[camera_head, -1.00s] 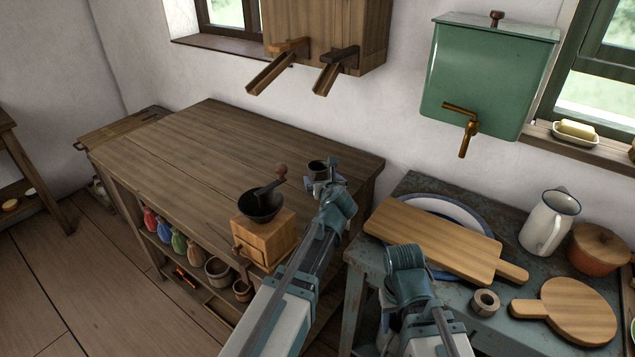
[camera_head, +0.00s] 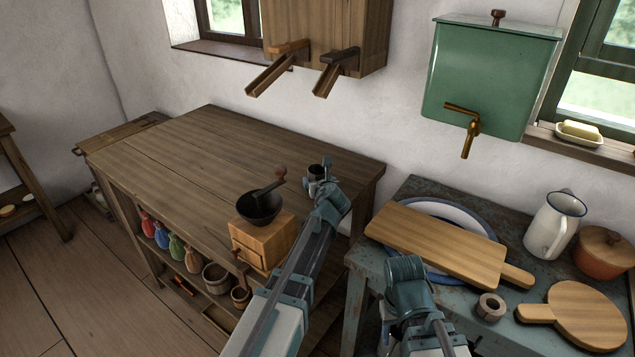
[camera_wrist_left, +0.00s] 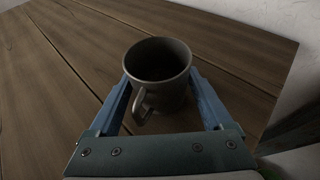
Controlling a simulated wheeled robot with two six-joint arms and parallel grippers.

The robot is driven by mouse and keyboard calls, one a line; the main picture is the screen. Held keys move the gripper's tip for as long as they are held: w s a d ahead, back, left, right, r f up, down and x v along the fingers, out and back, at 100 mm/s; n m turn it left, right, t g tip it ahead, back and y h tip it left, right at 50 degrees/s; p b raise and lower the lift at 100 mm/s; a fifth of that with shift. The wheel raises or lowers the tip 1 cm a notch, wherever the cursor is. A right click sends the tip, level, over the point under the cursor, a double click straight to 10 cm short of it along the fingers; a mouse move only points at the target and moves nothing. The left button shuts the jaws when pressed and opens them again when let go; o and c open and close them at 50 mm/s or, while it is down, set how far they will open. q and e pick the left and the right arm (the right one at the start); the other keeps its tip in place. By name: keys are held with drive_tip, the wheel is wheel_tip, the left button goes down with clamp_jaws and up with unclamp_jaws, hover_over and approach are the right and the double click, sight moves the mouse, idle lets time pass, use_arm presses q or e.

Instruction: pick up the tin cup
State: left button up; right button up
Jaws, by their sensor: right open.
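The tin cup (camera_head: 315,173) is a small dark grey cup on the far right part of the wooden worktop, partly hidden by my left gripper in the head view. In the left wrist view the tin cup (camera_wrist_left: 158,75) is upright, its handle towards my wrist. My left gripper (camera_head: 324,178) has one finger on each side of the cup, very close to its wall; in the left wrist view the left gripper (camera_wrist_left: 160,82) does not clearly show contact. My right gripper (camera_head: 405,268) is open and empty, low beside the blue side table.
A coffee grinder (camera_head: 262,240) stands at the front edge of the worktop (camera_head: 200,150), left of my left arm. The side table holds a cutting board (camera_head: 435,243), a white jug (camera_head: 553,228) and a round board (camera_head: 585,315). The worktop's left half is clear.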

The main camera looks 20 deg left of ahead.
use_arm(q)
drive_tip(key=c, duration=1.2)
